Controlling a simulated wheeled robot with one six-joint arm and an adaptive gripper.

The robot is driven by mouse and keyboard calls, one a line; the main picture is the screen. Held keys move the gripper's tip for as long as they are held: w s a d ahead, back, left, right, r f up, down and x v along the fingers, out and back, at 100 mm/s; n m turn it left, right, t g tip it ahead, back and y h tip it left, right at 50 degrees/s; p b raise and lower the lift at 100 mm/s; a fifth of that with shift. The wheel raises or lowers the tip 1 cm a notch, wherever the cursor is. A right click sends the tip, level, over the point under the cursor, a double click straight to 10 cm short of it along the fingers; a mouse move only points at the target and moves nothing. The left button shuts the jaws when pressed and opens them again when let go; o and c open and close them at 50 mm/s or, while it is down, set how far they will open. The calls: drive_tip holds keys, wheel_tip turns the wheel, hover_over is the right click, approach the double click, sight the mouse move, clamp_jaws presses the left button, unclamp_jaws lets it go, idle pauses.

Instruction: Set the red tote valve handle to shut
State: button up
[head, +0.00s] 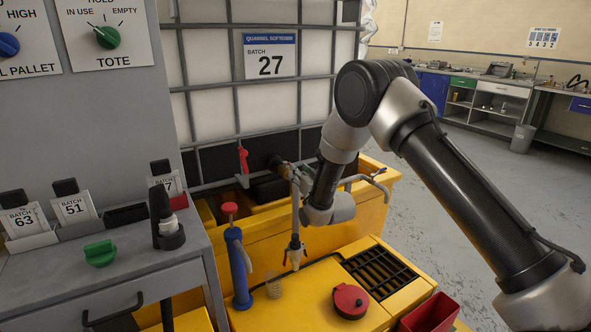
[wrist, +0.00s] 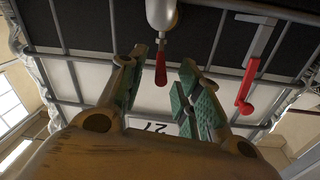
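A red lever (head: 243,160) shows in the head view at the lower left of the caged tote (head: 208,110). In the wrist view, which is upside down, a short red handle (wrist: 161,68) on a rounded silver body (wrist: 161,14) shows between my fingertips. A second, longer red lever (wrist: 246,88) on a grey bar shows to the right. I cannot tell for sure which is the tote valve handle. My gripper (wrist: 160,88) is open, its green-padded fingers on either side of the short handle with gaps visible.
A yellow bund (head: 375,185) stands under the tote, with a vertical pipe (head: 296,215), a blue hand pump (head: 239,270) and a red-lidded port (head: 350,301) in front. A grey console (head: 150,262) with dials is at left. Open floor lies right.

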drive_tip(key=x, duration=0.4)
clamp_jaws()
